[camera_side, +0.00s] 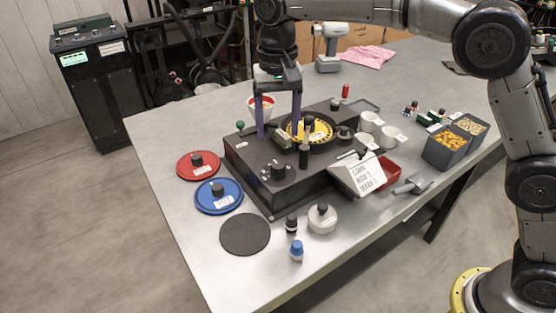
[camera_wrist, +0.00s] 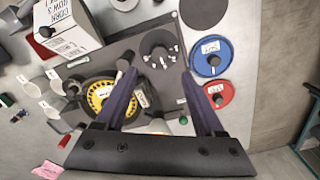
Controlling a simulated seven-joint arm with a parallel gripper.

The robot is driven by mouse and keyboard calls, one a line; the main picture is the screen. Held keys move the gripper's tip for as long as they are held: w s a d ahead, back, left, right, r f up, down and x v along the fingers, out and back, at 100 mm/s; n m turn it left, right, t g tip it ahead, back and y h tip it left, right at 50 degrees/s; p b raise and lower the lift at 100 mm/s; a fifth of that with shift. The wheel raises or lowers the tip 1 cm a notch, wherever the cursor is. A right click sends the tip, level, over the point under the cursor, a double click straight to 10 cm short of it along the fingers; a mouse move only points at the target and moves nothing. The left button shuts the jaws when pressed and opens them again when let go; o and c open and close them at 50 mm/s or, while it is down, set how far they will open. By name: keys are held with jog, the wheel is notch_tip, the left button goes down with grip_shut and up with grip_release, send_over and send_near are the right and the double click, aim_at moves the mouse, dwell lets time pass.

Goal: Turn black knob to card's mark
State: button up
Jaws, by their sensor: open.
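The black knob (camera_side: 278,171) stands on the near-left part of the dark seed meter (camera_side: 240,166), with small white marks around it. In the wrist view the knob (camera_wrist: 159,51) sits on a dark round dial just beyond my fingertips. My gripper (camera_side: 279,136) points down over the meter, behind the knob in the side view. Its two purple fingers are apart, with nothing between them; they also show in the wrist view (camera_wrist: 159,74). The white card (camera_side: 364,173) leans at the meter's right side. Its handwriting starts with "CORN"; the rest I cannot read surely.
A yellow seed plate (camera_side: 308,130) and a dark upright post (camera_side: 304,156) are close to my fingers. Red (camera_side: 182,166) and blue (camera_side: 204,199) discs lie left. White cups (camera_side: 390,137), a red tray (camera_side: 386,175) and seed bins (camera_side: 440,152) stand right.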

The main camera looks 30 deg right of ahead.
aim_at(278, 164)
notch_tip(278, 164, down, 10)
jog(key=shift+r, duration=0.2)
grip_shut()
dwell(0.4)
